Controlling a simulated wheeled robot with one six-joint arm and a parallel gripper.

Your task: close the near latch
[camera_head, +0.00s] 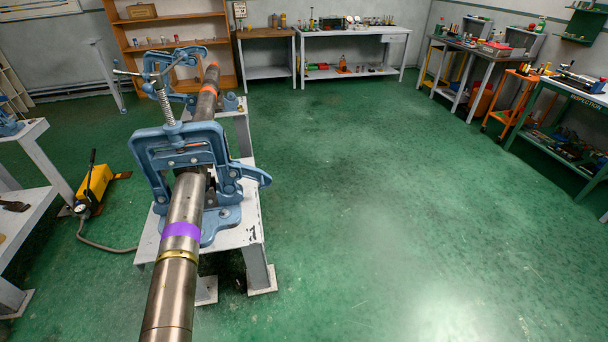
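The near pipe vise (148,155) is blue and stands on a white stand (240,236). Its frame is upright around a long metal pipe (183,215), with a screw (166,105) rising from its top. A blue latch (252,175) sits at the vise's right side, its tip pointing out to the right. I cannot tell from this view whether it is hooked. A second blue vise (155,62) stands farther back around the same pipe line. My gripper is not in view.
The pipe has a purple band (181,230) and runs toward me at the bottom. A yellow hand pump (94,186) with a hose lies on the floor at left, near a grey bench (45,205). The green floor (390,190) to the right is clear. Benches line the walls.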

